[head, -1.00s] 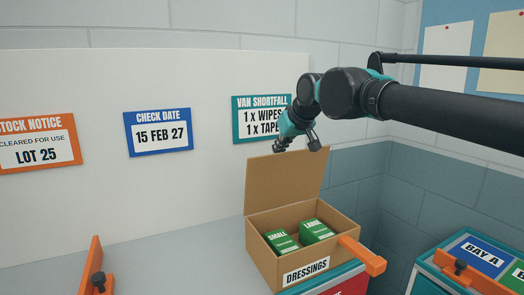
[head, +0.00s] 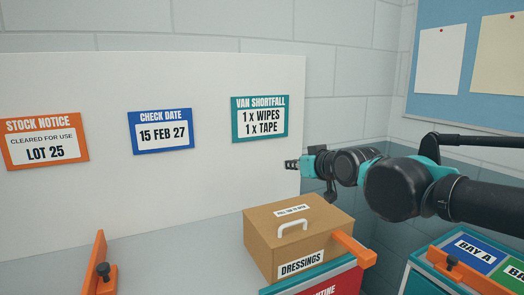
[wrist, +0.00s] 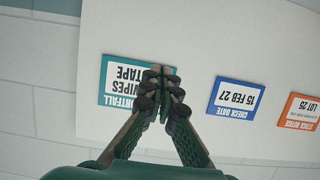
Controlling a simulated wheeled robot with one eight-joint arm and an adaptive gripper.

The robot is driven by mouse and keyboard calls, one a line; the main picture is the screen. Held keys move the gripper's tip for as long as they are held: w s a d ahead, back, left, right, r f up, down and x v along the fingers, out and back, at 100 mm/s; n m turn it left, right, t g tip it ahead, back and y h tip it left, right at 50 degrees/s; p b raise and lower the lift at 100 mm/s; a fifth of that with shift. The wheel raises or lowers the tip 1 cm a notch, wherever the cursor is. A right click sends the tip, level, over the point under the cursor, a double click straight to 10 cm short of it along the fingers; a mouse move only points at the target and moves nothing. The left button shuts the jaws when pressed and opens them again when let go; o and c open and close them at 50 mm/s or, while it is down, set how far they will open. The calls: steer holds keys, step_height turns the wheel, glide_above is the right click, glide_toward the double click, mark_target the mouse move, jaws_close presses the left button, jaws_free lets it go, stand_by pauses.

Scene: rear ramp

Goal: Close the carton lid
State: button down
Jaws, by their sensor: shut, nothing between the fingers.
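The brown carton (head: 272,244), labelled DRESSINGS on its front, stands on the counter in the head view. Its lid (head: 318,219) lies flat over the top, with a white handle and a small white label on it. The contents are hidden under the lid. My gripper (head: 291,165) is above and behind the carton, apart from the lid, pointing left toward the white board. In the wrist view my gripper (wrist: 160,75) has its fingertips together with nothing between them, in front of the teal sign.
An orange bar (head: 354,249) juts out beside the carton's right side. An orange bracket (head: 97,262) with a black knob stands at the left. Teal trays with BAY A (head: 478,251) are at the right. The white board (head: 210,85) carries several signs.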

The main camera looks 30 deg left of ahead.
mark_target(305, 220)
steer(key=s+d+f+t+y, duration=0.1)
steer(key=s+d+f, duration=0.1)
steer(key=f, duration=0.1)
steer(key=s+d+f+t+y, duration=0.1)
steer(key=d+f+y, duration=0.1)
steer(key=d+f, duration=0.1)
steer(key=s+d+f+t+y, duration=0.1)
steer(key=s+d+f, duration=0.1)
steer(key=f, duration=0.3)
steer(key=shift+s+d+f+t, duration=0.15)
steer(key=shift+s+f+t, duration=0.05)
steer(key=shift+s+t, duration=0.15)
steer(key=shift+s+d+f, duration=0.1)
steer(key=shift+d+f, duration=0.05)
steer(key=shift+f, duration=0.4)
steer(key=shift+s+d+f, duration=0.1)
steer(key=shift+f, duration=0.4)
steer(key=shift+s+d+f, duration=0.15)
steer(key=shift+f, duration=0.1)
steer(key=shift+r, duration=0.1)
